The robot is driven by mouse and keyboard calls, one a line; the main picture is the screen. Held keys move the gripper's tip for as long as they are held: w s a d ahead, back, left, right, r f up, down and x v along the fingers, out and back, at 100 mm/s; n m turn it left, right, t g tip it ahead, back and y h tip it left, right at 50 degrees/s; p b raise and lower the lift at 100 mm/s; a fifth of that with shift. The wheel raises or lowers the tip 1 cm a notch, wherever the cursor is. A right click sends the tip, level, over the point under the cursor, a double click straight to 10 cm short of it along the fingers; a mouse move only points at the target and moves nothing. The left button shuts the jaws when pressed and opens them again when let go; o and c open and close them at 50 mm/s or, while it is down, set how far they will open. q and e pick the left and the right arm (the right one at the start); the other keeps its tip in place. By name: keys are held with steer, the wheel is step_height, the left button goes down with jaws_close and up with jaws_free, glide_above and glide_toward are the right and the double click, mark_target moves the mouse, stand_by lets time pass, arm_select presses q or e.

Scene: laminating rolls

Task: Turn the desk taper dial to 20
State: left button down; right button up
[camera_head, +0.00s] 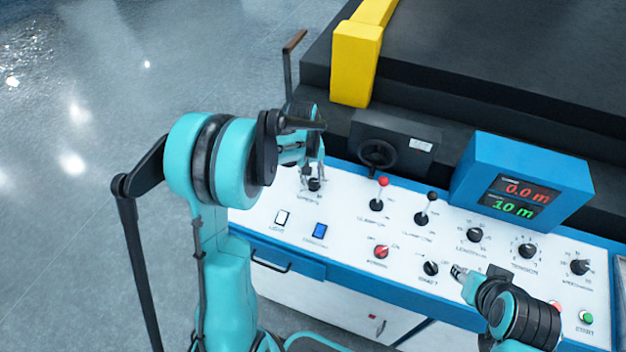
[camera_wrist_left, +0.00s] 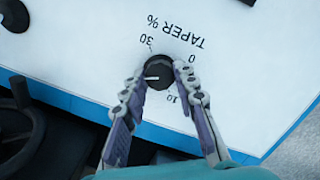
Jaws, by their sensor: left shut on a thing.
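The taper dial (camera_wrist_left: 160,72) is a round black knob on the white panel, labelled "TAPER %". In the left wrist view, its white pointer line points to the left, on the side away from the 0 and 10 marks. The 0, 10 and 30 marks show; the 20 mark is hidden, seemingly behind a finger. My left gripper (camera_wrist_left: 160,93) is shut on the dial, one finger on each side. In the head view, my left gripper (camera_head: 313,172) reaches down onto the dial (camera_head: 314,185) at the panel's left end. My right gripper (camera_head: 460,272) hovers by the shaft knob; its fingers are too small to judge.
The white panel (camera_head: 345,215) carries red and black levers (camera_head: 379,192), several other knobs and a blue display box (camera_head: 545,170) reading 0.0 m and 10 m. A black handwheel (camera_head: 378,155) and a yellow bracket (camera_head: 355,65) stand behind. Open floor lies to the left.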

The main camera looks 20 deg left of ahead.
arm_select(q)
steer(key=shift+n+b, duration=0.35)
steer(key=shift+n, duration=1.45)
steer(key=c, duration=1.2)
jaws_free()
steer(key=r, duration=0.4)
steer(key=a+r, duration=0.1)
steer(key=r, duration=0.3)
steer(key=s+r, duration=0.1)
steer(key=r, duration=0.3)
steer(key=shift+s+a, duration=0.1)
steer(key=shift+a, duration=0.15)
steer(key=shift+f, duration=0.1)
